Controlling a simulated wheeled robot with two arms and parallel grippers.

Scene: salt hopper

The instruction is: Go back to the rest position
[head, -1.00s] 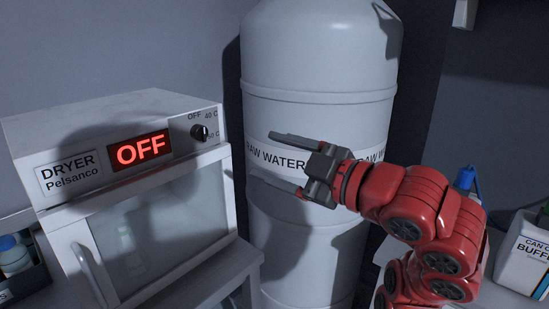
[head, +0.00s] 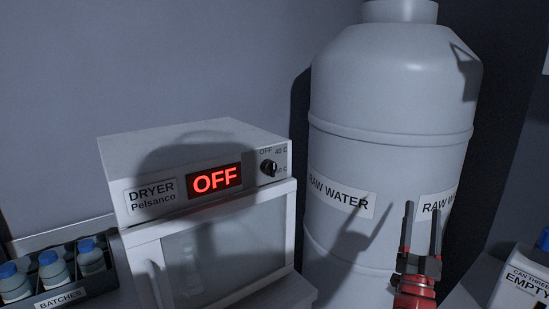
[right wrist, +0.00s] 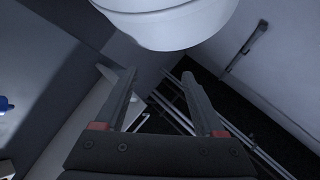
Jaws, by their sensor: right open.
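My right gripper (head: 422,230) is at the lower right of the head view, in front of the white raw water tank (head: 392,120). Its fingers point up, apart, with nothing between them. In the right wrist view the same two fingers (right wrist: 168,100) are spread and empty. The tank's pale rounded end (right wrist: 170,22) seems to show above them, apart from the fingertips. My left gripper is not in the head view.
The white dryer (head: 205,175) stands left of the tank, its display reading OFF and its door shut. A dark batches tray (head: 62,298) with several blue-capped bottles is at the far left. A white container marked EMPTY (head: 522,285) is at the right edge.

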